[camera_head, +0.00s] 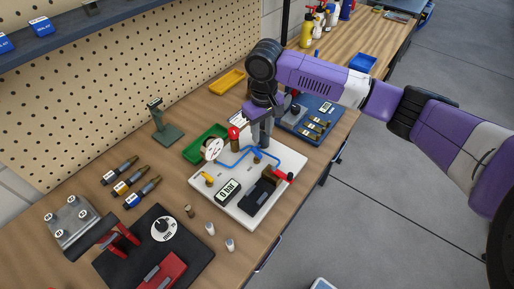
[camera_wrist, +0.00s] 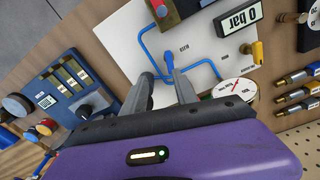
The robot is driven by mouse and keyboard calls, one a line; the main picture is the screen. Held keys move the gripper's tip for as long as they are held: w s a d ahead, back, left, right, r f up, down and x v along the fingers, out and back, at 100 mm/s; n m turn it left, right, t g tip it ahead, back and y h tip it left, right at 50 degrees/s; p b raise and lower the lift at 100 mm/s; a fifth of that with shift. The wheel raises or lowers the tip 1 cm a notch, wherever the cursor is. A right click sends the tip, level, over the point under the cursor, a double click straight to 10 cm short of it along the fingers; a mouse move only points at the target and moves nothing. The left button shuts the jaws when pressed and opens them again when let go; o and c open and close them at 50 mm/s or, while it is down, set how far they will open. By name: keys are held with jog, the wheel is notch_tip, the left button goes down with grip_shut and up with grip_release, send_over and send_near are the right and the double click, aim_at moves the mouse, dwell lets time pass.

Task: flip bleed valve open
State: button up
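The white board (camera_head: 232,205) holds blue tubing (camera_head: 236,158), a round gauge (camera_head: 213,149), a yellow lever (camera_head: 207,177) and a grey display (camera_head: 228,191) reading 0 bar. In the wrist view a small dark label, perhaps BLEED, sits beside the tubing (camera_wrist: 197,62). Which fitting is the bleed valve is not clear; the fingers hide part of that area. My gripper (camera_head: 261,143) points down over the board's far right part. In the wrist view its fingertips (camera_wrist: 159,68) are slightly apart, with blue tubing showing between and beyond them. I see nothing held.
A red-topped fitting (camera_head: 234,134) stands close left of my gripper. A black block with a red handle (camera_head: 268,184) sits at the board's front right.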

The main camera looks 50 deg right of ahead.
aim_at(257, 152)
jog(key=shift+w+a+r, duration=0.15)
jog(key=shift+w+a, duration=0.05)
jog(key=shift+a, duration=0.25)
jog(key=shift+w+a+r, duration=0.15)
jog(key=shift+a, duration=0.3)
jog(key=shift+f+p, duration=0.5)
jog(key=shift+f, duration=3.3)
grip_shut()
